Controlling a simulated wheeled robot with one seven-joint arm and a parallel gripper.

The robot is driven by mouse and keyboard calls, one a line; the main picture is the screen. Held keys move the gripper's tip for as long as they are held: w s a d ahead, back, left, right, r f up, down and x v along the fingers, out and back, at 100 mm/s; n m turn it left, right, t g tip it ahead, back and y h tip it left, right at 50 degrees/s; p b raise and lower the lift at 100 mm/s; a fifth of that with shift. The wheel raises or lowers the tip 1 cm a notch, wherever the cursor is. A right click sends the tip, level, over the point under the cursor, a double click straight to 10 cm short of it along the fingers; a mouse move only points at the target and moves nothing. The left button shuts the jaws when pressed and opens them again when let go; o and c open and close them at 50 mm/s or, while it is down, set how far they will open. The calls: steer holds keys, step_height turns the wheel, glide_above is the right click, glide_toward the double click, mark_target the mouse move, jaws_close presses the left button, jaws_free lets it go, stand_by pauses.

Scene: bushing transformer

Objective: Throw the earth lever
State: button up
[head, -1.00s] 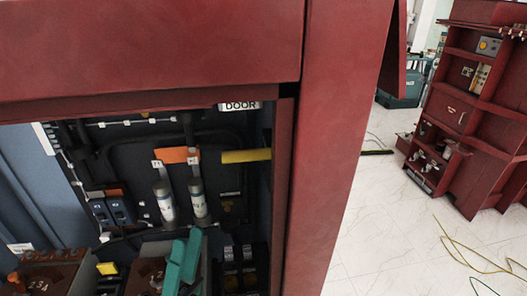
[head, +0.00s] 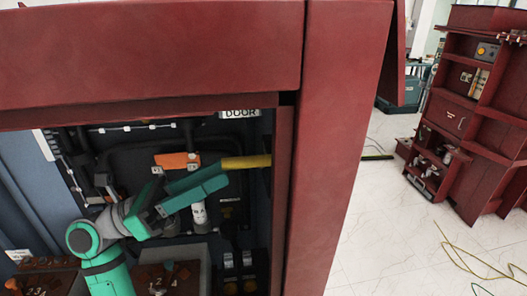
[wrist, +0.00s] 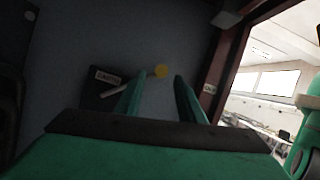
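The earth lever shows in the wrist view as a thin grey rod with a round yellow knob (wrist: 161,71), beside a dark plate with a white label (wrist: 108,77) that seems to read EARTH. My gripper (wrist: 155,84) is open. Its two green fingers point at the wall, and the knob appears in the gap between them, beyond the tips; I see no contact. The left finger hides part of the rod. In the head view my gripper (head: 224,176) reaches right inside the cabinet, just below a yellow bar (head: 248,161).
A red cabinet post (head: 335,150) and top beam (head: 150,50) frame the opening. Inside are an orange block (head: 176,160) and a white cylinder (head: 199,212) near my arm. A second small label (wrist: 209,88) lies right of the fingers. A window shows outside the opening.

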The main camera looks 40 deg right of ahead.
mark_target(245, 166)
steer(key=x, duration=1)
steer(key=shift+s+d, duration=0.1)
steer(key=shift+d, duration=0.1)
steer(key=shift+c, duration=0.4)
jaws_close()
